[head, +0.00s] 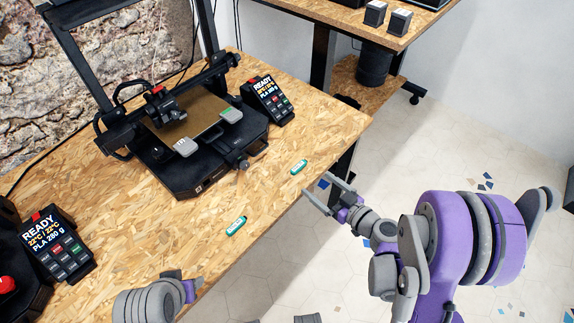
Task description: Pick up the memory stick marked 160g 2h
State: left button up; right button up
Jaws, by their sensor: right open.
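Two small green memory sticks lie on the wooden bench top: one nearer (237,226) and one farther along by the right edge (299,167). Their pale labels are too small to read, so I cannot tell which is marked 160g 2h. My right gripper (317,183) is open and empty at the bench's right edge. Its fingers point left, just in front of the farther stick and apart from it. My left gripper (178,275) is partly in view low at the front edge. Its fingers are not clear.
A black 3D printer (205,155) stands behind the sticks, with a control box (267,100) reading READY, PLA. Another control box (57,247) reads PLA 280 g at the left. A second table (345,18) stands at the back. Bare bench lies around both sticks.

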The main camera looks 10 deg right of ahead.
aim_at(297, 165)
jog(key=x, duration=1.1)
jog(key=shift+w+d, duration=0.15)
jog(key=shift+d, duration=0.1)
jog(key=c, duration=1.2)
jog(key=shift+r, duration=0.15)
